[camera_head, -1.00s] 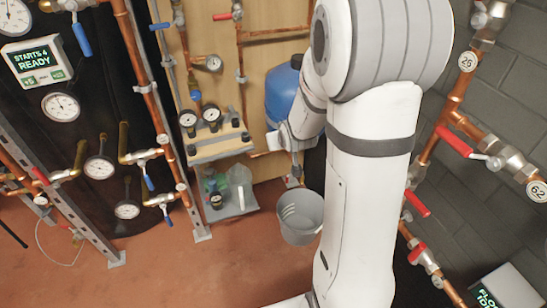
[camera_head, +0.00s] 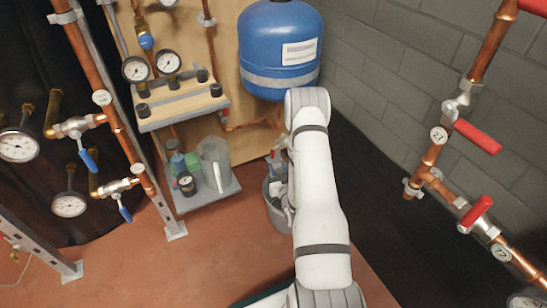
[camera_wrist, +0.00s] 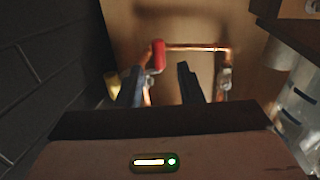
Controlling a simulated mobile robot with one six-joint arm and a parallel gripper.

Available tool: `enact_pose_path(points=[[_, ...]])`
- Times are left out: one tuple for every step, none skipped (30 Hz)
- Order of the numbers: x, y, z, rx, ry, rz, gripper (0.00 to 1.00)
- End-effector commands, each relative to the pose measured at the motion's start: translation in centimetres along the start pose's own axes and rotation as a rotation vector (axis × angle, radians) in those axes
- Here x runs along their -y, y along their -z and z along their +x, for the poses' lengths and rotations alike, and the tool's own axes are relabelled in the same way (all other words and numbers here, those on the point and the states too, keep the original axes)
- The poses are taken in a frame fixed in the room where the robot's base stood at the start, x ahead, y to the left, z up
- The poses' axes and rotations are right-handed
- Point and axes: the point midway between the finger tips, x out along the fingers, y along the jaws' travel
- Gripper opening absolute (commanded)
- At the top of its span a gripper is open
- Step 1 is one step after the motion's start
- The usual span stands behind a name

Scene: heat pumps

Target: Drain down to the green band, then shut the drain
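In the wrist view a red valve handle (camera_wrist: 158,55) stands on copper pipework against a wooden board. My gripper (camera_wrist: 160,68) is open, its two dark fingers apart, and the handle shows between and beyond their tips. I see no contact. In the head view my gripper is low by the grey bucket (camera_head: 278,217) beneath the blue tank (camera_head: 281,50), largely hidden by my arm. A small red part (camera_head: 277,153) shows beside it. Two round gauges, one left (camera_head: 135,69) and one right (camera_head: 168,62), stand above the wooden shelf. I cannot make out a green band.
A grey shelf (camera_head: 215,195) left of the bucket holds a clear jug (camera_head: 215,163) and a small dial (camera_head: 186,183). Copper pipes with red levers (camera_head: 477,137) run along the right wall. More gauges and blue levers are at left. Reddish floor is open at lower left.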

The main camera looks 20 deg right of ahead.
Motion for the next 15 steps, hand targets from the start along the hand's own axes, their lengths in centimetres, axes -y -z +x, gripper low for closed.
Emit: enact_pose_path(points=[[-0.1, -0.2, 0.4, -0.006, -0.001, -0.001, 0.33], [-0.1, -0.2, 0.8, -0.007, -0.002, -0.001, 0.33], [-0.2, -0.2, 1.3, -0.007, -0.004, -0.001, 0.33], [-0.3, -0.1, 1.8, -0.008, -0.005, -0.002, 0.33], [-0.4, -0.1, 2.3, -0.008, -0.007, -0.002, 0.33], [-0.6, -0.1, 2.9, -0.008, -0.009, -0.001, 0.33], [-0.7, -0.2, 3.4, -0.007, -0.011, -0.001, 0.33], [-0.7, -0.2, 3.9, -0.008, -0.013, -0.001, 0.33], [-0.8, -0.2, 4.5, -0.006, -0.015, -0.001, 0.33], [-0.9, -0.1, 5.0, -0.007, -0.016, -0.001, 0.33], [-1.0, -0.1, 5.4, -0.006, -0.017, -0.001, 0.33], [-1.0, -0.1, 5.8, -0.006, -0.018, -0.001, 0.33], [-1.1, -0.1, 6.2, -0.005, -0.018, -0.001, 0.33], [-1.1, -0.1, 6.5, -0.005, -0.019, -0.001, 0.33], [-1.1, -0.1, 6.8, -0.005, -0.019, 0.000, 0.33]])
